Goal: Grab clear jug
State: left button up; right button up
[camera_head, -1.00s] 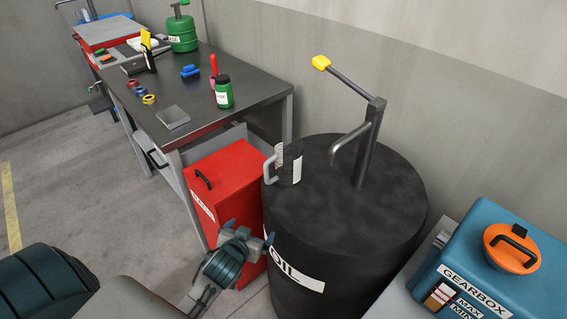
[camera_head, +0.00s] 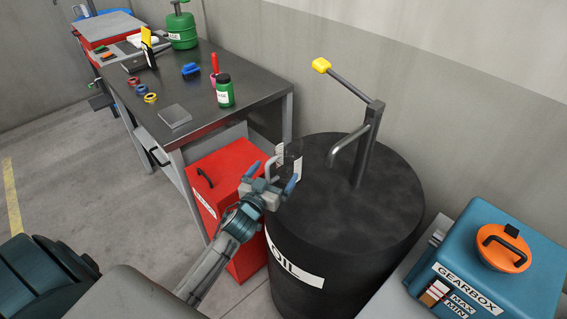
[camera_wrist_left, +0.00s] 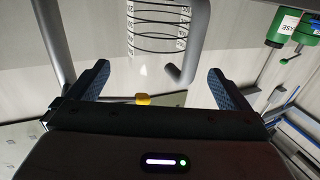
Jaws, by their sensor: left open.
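The clear jug (camera_head: 291,158) stands on top of the black oil drum (camera_head: 345,215), near its left edge. It is see-through, with a grey handle on its left side and a white label. My left gripper (camera_head: 271,174) is open in front of the jug at its handle side and partly covers its lower part. In the left wrist view the jug (camera_wrist_left: 158,45) shows its ring markings and handle beyond my open left fingers (camera_wrist_left: 158,85); nothing is held between the fingertips. My right gripper is not in view.
A pump with a spout (camera_head: 366,145) and yellow-tipped lever rises from the drum. A red box (camera_head: 225,190) stands left of the drum, beside a dark workbench (camera_head: 215,115) with bottles and tapes. A blue gearbox (camera_head: 490,265) sits at the lower right.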

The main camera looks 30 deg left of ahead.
aim_at(283, 160)
pick_arm(q)
jog(key=shift+w, duration=0.7)
jog(key=shift+w+r+p, duration=0.25)
jog(key=shift+w+p, duration=0.05)
jog(key=shift+p, duration=0.25)
jog(key=shift+w+r+p, duration=0.25)
jog(key=shift+w+p, duration=0.25)
jog(key=shift+w+r+p, duration=0.25)
jog(key=shift+w+p, duration=0.2)
jog(key=shift+w, duration=0.05)
jog(key=shift+w+f, duration=0.25)
jog(key=shift+w, duration=0.75)
jog(key=shift+w+f, duration=0.1)
jog(key=shift+w, duration=0.15)
jog(key=shift+c, duration=0.7)
jog(key=c, duration=1.2)
